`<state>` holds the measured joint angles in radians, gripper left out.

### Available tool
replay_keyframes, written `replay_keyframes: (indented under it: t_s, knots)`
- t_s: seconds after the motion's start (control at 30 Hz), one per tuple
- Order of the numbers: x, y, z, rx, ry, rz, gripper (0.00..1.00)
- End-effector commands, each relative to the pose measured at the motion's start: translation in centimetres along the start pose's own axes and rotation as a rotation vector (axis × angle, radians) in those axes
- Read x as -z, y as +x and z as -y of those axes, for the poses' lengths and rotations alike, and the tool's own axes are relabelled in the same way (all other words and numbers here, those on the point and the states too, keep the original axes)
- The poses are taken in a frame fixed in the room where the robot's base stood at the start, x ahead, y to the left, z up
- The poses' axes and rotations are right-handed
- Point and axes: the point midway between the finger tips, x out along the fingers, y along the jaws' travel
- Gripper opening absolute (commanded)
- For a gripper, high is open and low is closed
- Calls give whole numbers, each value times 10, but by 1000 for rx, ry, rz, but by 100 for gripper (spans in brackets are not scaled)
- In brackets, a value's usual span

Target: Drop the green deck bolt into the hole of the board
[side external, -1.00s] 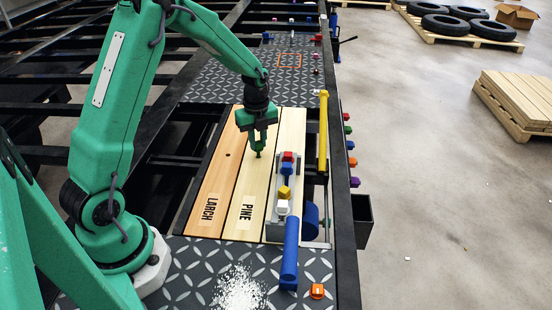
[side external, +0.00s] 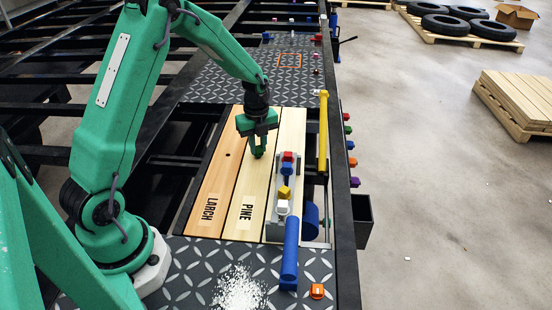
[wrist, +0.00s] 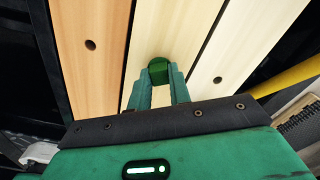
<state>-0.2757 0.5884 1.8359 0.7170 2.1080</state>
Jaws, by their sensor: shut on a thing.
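My gripper (side external: 258,153) is low over the middle board marked PINE (side external: 243,217), its fingers pointing down. It is shut on the green deck bolt (wrist: 159,66), whose round green top shows between the fingertips in the wrist view. In the side view the fingers hide the bolt, and its shank does not show. The bolt is over the PINE board (wrist: 165,25); no hole of this board shows, and I cannot tell whether the shank is inside one. The left board, marked LARCH (side external: 208,203), has an open dark hole (wrist: 91,45).
A pale board to the right has a dark hole (wrist: 217,80). A rack with red, blue, yellow and white parts (side external: 285,190) stands close on the right. A yellow bar (side external: 323,130) lies beyond it. White granules (side external: 240,290) lie on the near deck plate.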

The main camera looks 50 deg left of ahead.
Motion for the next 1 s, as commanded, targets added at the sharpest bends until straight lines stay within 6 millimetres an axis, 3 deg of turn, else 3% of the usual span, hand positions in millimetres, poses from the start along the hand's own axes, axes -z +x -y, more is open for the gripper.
replay_keyframes:
  t_s: [0.7, 0.73, 0.83, 0.87, 1.0]
  knots:
    - [0, 13, 0, 0, 0, 0, 0]
    - [0, 13, 0, 0, 0, 0, 21]
    - [0, 12, 0, 0, 0, 0, 41]
    - [0, 12, 0, 0, 0, 0, 45]
    - [0, 12, 0, 0, 0, 0, 45]
